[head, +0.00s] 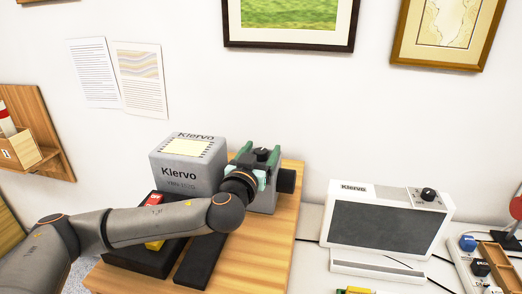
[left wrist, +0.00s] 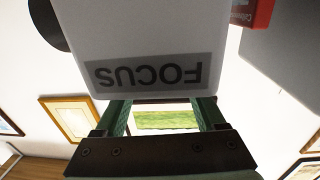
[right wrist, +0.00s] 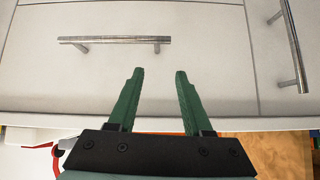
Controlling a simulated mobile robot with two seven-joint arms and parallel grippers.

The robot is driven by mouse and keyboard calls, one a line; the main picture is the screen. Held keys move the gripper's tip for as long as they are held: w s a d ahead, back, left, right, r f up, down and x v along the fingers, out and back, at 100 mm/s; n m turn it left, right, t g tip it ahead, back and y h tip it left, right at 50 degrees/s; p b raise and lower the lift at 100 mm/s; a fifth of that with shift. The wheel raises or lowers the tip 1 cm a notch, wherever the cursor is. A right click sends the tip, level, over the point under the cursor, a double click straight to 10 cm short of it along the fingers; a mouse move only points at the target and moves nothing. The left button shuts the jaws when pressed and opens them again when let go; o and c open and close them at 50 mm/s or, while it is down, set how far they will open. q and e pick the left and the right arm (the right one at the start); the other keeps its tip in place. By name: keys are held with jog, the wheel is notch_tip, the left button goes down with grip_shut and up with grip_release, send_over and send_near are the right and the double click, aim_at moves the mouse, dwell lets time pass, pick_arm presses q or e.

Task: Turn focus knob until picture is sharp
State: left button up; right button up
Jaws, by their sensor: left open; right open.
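A small grey camera-like box (head: 264,203) stands on the wooden table in the head view, with a dark cylinder (head: 286,181) on its right side. A black knob (head: 262,154) shows on top of the box. My left gripper (head: 259,157) is open over the box top, its green fingers on either side of the knob; contact cannot be told. In the left wrist view, the box face bears an upside-down FOCUS label (left wrist: 148,73); the knob is not clear there. A white Klervo monitor (head: 338,196) has a dark grey screen (head: 382,233) without a clear picture. My right gripper (right wrist: 159,73) is open and empty.
A larger grey Klervo box (head: 181,179) stands left of the camera-like box. A black unit with red and yellow parts lies under my left arm. A tray of parts (head: 455,262) lies far right. In the right wrist view, drawer fronts with metal handles (right wrist: 115,41) lie ahead.

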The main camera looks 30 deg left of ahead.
pick_arm(q)
grip_shut()
jog(key=shift+a+f+m+h+b, duration=0.1)
jog(key=shift+f+m+h+b, duration=0.2)
jog(key=shift+m+h+b, duration=0.9)
jog(key=shift+h+b, duration=0.05)
jog(key=shift+h, duration=0.65)
jog(key=shift+r+m+h, duration=0.15)
jog(key=shift+m+h, duration=0.55)
jog(key=shift+h, duration=0.4)
jog(key=shift+m+h, duration=0.6)
jog(key=shift+h, duration=0.3)
grip_release()
jog(key=shift+r, duration=0.1)
